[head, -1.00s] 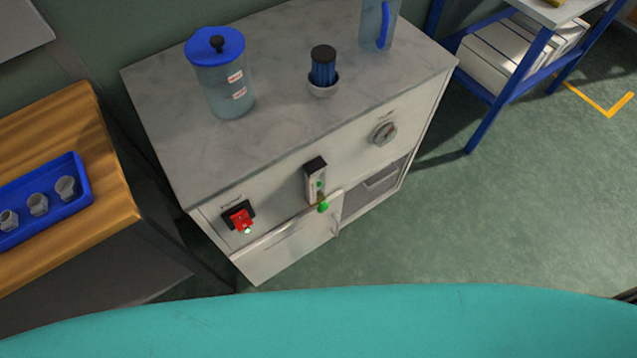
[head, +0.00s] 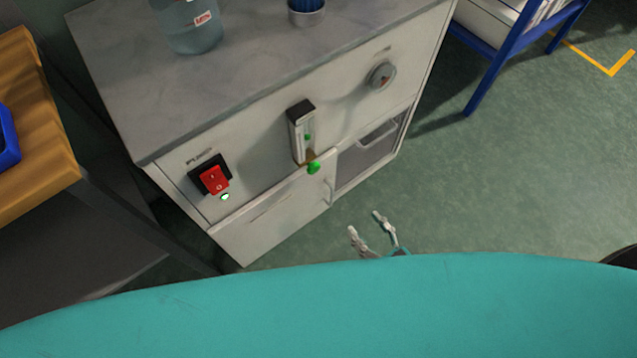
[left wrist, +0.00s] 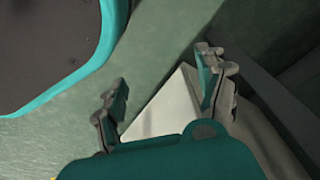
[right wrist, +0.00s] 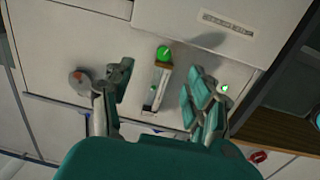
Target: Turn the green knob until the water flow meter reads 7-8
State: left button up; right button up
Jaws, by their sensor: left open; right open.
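The water flow meter (head: 302,135) is a slim upright unit with a black top on the white cabinet front. A green mark shows in its window; its scale is too small to read. The round green knob (head: 313,168) sits at its lower end. My right gripper (head: 365,222) is open and empty, below and right of the knob in the head view. In the right wrist view, the green knob (right wrist: 163,53) and flow meter (right wrist: 158,88) appear between the open fingers (right wrist: 158,70), apart from them. My left gripper (left wrist: 161,68) is open and empty, outside the head view.
A red switch (head: 215,180) is left of the meter and a round dial (head: 381,76) is right of it. A jug (head: 190,25) stands on the grey cabinet top (head: 240,70). A wooden table (head: 40,130) is at left. Open floor (head: 520,180) lies at right.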

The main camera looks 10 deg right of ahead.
aim_at(315, 170)
jog(key=shift+n+y, duration=0.4)
jog(key=shift+y, duration=0.2)
jog(key=x, duration=0.5)
jog(key=r+b+x, duration=0.1)
jog(key=x, duration=1)
jog(key=shift+a+r, duration=0.35)
jog(key=shift+a, duration=0.1)
pick_arm(q)
jog(key=w+r, duration=0.3)
jog(key=r, duration=0.2)
jog(key=shift+w+d, duration=0.15)
jog(key=shift+d, duration=0.1)
pick_arm(e)
jog(key=shift+w+a, duration=0.3)
jog(key=shift+w, duration=0.2)
jog(key=c, duration=1.1)
